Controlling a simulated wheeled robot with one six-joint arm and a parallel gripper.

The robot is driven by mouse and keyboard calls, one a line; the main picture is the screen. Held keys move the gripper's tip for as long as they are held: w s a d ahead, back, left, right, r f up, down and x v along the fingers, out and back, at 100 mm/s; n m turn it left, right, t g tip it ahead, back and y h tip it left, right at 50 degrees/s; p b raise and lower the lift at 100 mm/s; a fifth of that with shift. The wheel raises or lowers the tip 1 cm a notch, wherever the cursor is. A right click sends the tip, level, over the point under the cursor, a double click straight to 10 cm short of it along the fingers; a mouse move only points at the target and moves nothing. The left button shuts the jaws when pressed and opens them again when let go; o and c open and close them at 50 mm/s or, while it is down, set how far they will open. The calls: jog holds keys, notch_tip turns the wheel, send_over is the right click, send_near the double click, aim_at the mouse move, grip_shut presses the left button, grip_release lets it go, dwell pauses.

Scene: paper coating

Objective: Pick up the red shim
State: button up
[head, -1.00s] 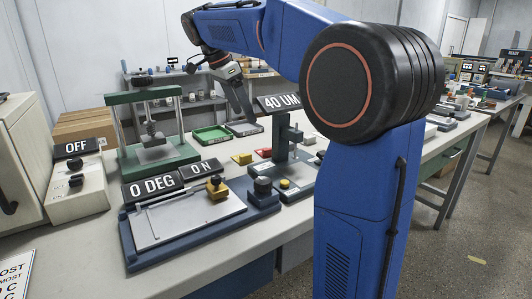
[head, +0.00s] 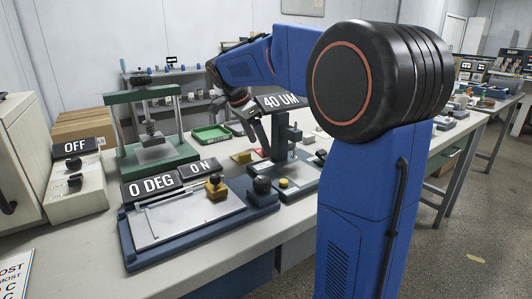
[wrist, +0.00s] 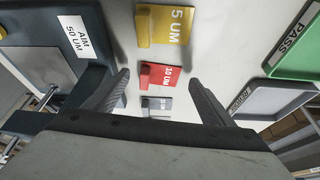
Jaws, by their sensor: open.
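The red shim (wrist: 158,77), a small plate with a raised tab and a "10 UM" label, lies on the bench in the wrist view, between a yellow shim and a grey one. In the head view a bit of the red shim (head: 259,152) shows beside my gripper (head: 267,153), which hides part of it. In the wrist view the two fingers of my gripper (wrist: 158,80) are spread wide, one on each side of the shim row, with nothing between them. How high the tips are above the bench I cannot tell.
The yellow "5 UM" shim (wrist: 165,24) and the grey shim (wrist: 157,105) lie close on either side. A dark gauge stand (head: 283,135) with a "40 UM" display stands close to my gripper. Green (wrist: 295,50) and grey (wrist: 262,100) trays lie to the right in the wrist view.

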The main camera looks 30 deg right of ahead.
aim_at(259, 153)
jog(key=shift+d+f, duration=0.25)
jog(key=shift+f, duration=0.45)
jog(key=c, duration=1.1)
jog(key=shift+r, duration=0.1)
jog(key=shift+c, duration=0.2)
notch_tip(259, 153, up, 18)
